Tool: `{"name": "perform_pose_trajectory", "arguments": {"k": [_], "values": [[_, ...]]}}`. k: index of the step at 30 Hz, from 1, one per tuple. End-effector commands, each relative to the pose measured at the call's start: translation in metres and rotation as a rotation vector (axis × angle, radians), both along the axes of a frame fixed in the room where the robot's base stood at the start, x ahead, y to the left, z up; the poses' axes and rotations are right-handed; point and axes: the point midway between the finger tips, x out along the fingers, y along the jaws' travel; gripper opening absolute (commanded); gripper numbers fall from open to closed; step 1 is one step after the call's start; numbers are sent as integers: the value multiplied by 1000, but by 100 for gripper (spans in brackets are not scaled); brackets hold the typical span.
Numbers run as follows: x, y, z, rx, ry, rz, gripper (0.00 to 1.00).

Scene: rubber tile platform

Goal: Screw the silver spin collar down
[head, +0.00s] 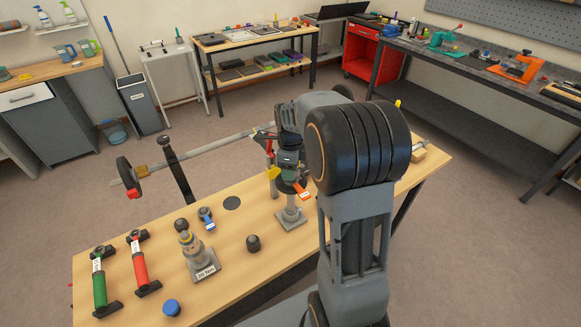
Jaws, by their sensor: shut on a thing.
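My gripper (289,172) points down over the post stand (291,222) in the middle of the wooden table, with its jaws shut at the top of the post. The silver spin collar appears to be between the jaws; it is too small and too covered to make out clearly. A dark round plate (283,187) sits around the post just below the jaws, with an orange tag (305,195) beside it. The post looks upright on a grey square base. How far down the collar sits cannot be told.
A second post stand (201,262) with a label stands at left. Green (100,285) and red (139,265) handled bars, a blue cap (171,307), a black knob (253,243) and a small blue-white item (207,218) lie around it. A long bar (215,143) runs behind the table.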

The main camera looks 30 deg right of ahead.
Motion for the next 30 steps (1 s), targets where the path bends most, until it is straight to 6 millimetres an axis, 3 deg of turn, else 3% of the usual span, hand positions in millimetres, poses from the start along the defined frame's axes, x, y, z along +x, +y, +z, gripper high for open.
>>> {"name": "perform_pose_trajectory", "arguments": {"k": [30], "values": [[0,0,-10,0,0,0,23]]}}
